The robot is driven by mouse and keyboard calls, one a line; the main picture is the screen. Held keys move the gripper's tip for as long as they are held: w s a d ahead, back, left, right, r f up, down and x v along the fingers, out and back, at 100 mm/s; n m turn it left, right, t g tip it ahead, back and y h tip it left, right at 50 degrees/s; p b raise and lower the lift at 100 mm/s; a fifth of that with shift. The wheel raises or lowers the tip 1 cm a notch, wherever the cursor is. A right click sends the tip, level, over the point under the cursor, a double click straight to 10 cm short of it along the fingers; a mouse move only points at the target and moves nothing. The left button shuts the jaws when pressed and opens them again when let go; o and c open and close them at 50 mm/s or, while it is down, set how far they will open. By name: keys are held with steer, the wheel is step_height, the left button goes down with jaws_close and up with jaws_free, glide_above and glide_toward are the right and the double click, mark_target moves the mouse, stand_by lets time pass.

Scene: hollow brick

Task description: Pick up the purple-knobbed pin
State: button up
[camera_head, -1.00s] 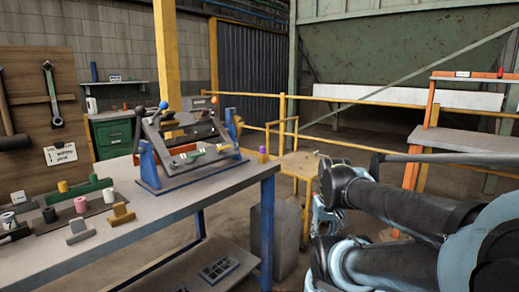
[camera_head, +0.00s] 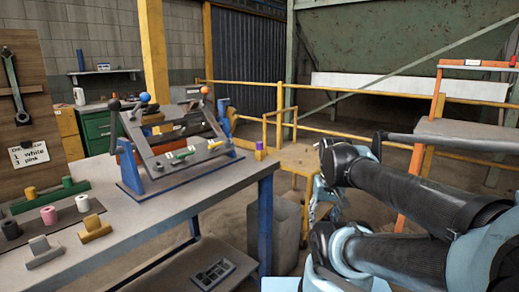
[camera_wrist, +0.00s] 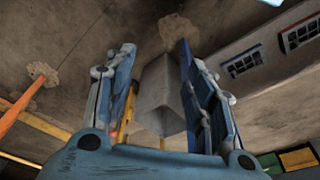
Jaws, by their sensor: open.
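A small purple knob (camera_head: 260,146) shows near the far right corner of the workbench, above a pale base; its pin shaft cannot be made out. My gripper (camera_wrist: 157,65) shows in the wrist view with its two blue fingers spread apart. No pin shows between them. A grey box-like shape (camera_wrist: 163,95) appears beyond the fingers. In the head view my folded arm fills the right side, clear of the bench and right of the purple knob.
The workbench (camera_head: 190,205) carries a blue-framed fixture (camera_head: 175,150) with lever knobs, plus pink (camera_head: 48,215), white (camera_head: 82,203) and green pieces at left. A grey bin (camera_head: 286,232) stands right of the bench. Yellow railings (camera_head: 350,138) run behind; an orange-framed shelf (camera_head: 460,132) stands right.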

steer(key=w+a+r+m, duration=0.2)
steer(key=w+a+r, duration=0.1)
steer(key=w+r, duration=0.65)
step_height(320, 180, up, 22)
steer(key=m+g, duration=0.2)
steer(key=m, duration=0.6)
glide_above(260, 142)
steer(key=f, duration=1.1)
steer(key=w+f, duration=0.1)
steer(key=f, duration=0.4)
steer(key=shift+f, duration=0.35)
steer(key=shift+s, duration=0.1)
jaws_close()
